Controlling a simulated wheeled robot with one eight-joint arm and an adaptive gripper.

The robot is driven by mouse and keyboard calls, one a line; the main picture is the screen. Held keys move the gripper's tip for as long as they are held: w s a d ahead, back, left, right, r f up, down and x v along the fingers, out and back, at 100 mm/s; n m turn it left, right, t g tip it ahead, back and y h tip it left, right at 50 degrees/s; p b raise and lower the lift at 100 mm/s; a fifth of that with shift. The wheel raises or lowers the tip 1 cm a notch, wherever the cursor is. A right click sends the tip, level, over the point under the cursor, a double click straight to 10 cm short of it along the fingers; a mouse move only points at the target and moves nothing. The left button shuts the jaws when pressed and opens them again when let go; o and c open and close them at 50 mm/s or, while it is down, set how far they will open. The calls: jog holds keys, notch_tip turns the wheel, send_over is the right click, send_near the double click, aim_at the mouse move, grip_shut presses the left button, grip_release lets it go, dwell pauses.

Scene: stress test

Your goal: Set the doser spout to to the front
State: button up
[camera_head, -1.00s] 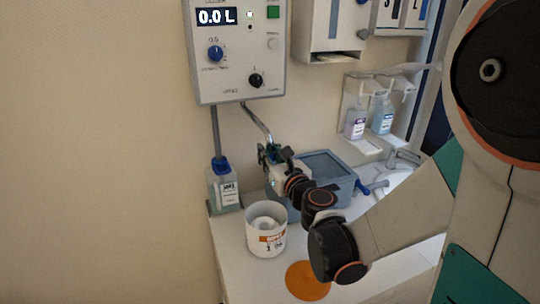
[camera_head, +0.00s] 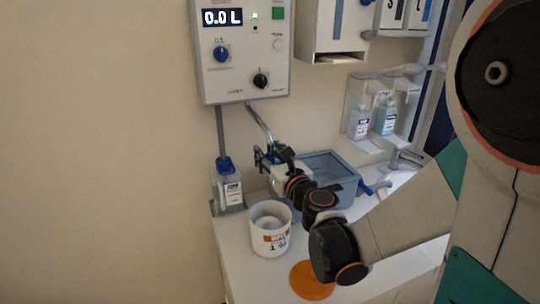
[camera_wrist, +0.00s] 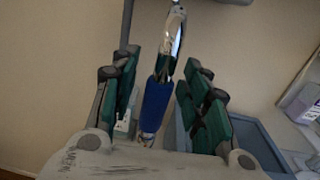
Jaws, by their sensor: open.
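The doser (camera_head: 241,55) is a grey wall box with a display reading 0.0 L and knobs. Its metal spout (camera_head: 258,121) slants down to the right from the box's underside. In the wrist view the chrome spout (camera_wrist: 174,42) ends in a blue sleeve (camera_wrist: 156,104). My gripper (camera_head: 268,156) is at the spout's lower end. In the wrist view my gripper (camera_wrist: 163,100) is open, with the blue sleeve between its green-padded fingers. Gaps show on both sides of the sleeve; contact cannot be told.
A white measuring bucket (camera_head: 270,238) stands on the counter below my gripper, with an orange disc (camera_head: 312,281) to its right. A blue-capped bottle (camera_head: 228,188) stands at left. A blue-grey bin (camera_head: 333,170) is behind my gripper. Dispensers (camera_head: 386,117) hang at right.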

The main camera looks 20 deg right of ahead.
jog(key=shift+s, duration=0.1)
jog(key=s, duration=0.7)
jog(key=shift+s+d, duration=0.2)
jog(key=shift+s, duration=0.05)
jog(key=shift+w, duration=0.1)
